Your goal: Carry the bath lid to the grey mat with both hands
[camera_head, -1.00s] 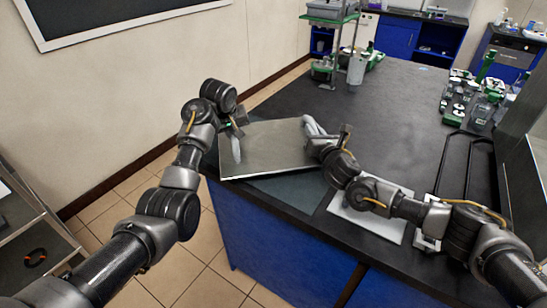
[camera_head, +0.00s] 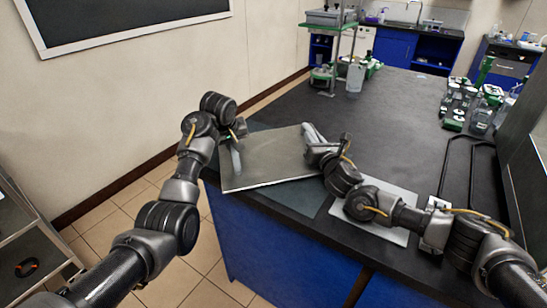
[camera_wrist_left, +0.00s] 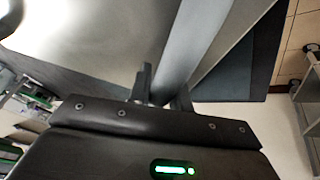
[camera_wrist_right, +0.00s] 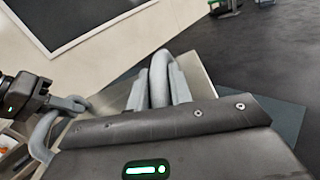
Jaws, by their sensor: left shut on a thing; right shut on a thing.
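The bath lid (camera_head: 270,160) is a flat metal plate with a grey handle at each side, held over the near edge of the black bench. My left gripper (camera_head: 236,130) is shut on its left handle, a grey bar (camera_wrist_left: 200,55) in the left wrist view. My right gripper (camera_head: 316,148) is shut on the right handle, a grey loop (camera_wrist_right: 158,78) in the right wrist view. The grey mat (camera_head: 308,194) lies on the bench below the lid, which hides most of it. I cannot tell whether the lid touches the mat.
A white-grey panel (camera_head: 393,234) lies right of the mat, under my right arm. A black frame (camera_head: 472,170) stands farther right. Bottles and green-topped equipment (camera_head: 480,108) stand at the back right. A green stand (camera_head: 335,60) is at the far end. The bench middle is clear.

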